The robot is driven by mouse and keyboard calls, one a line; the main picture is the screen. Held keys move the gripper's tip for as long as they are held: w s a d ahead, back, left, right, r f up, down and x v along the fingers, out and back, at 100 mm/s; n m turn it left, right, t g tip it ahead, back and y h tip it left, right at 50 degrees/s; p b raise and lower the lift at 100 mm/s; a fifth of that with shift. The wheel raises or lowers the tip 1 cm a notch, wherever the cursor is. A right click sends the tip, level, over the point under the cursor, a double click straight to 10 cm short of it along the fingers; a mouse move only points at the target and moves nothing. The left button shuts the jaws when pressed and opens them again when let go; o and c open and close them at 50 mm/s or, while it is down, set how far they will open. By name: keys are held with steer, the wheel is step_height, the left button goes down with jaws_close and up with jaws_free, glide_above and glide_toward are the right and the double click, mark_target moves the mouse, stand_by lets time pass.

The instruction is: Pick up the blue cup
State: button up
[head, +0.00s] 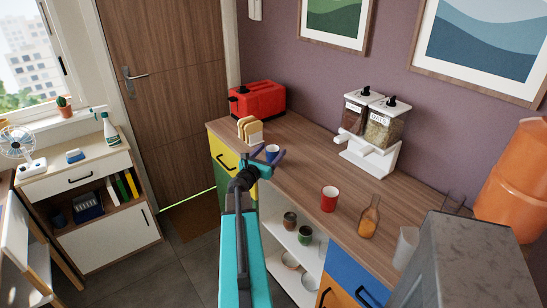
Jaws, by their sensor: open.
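A small blue cup (272,150) stands on the wooden counter (306,178), near its left end and close to the front edge. My gripper (266,157) is at the end of my teal arm, in front of the cup in the head view. Its purple fingers are spread and nothing shows held between them. One finger appears beside the cup on the right. The lower part of the cup is hidden by my gripper, and I cannot tell whether they touch.
A toast rack (250,131) and a red toaster (257,100) stand behind the cup. Open shelves below hold several cups and bowls. Counter right of the blue cup is clear.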

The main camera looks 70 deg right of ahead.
mark_target(275, 147)
steer(key=shift+s+d+r+p, duration=0.15)
steer(key=shift+d+p, duration=0.3)
steer(key=shift+d, duration=0.35)
steer(key=shift+s+d+f+p, duration=0.15)
steer(key=shift+d+p, duration=0.3)
steer(key=shift+d, duration=0.35)
steer(key=shift+s+d+p, duration=0.15)
steer(key=shift+d+p, duration=0.15)
steer(key=shift+d, duration=0.7)
steer(key=c, duration=1.2)
steer(key=shift+r, duration=0.15)
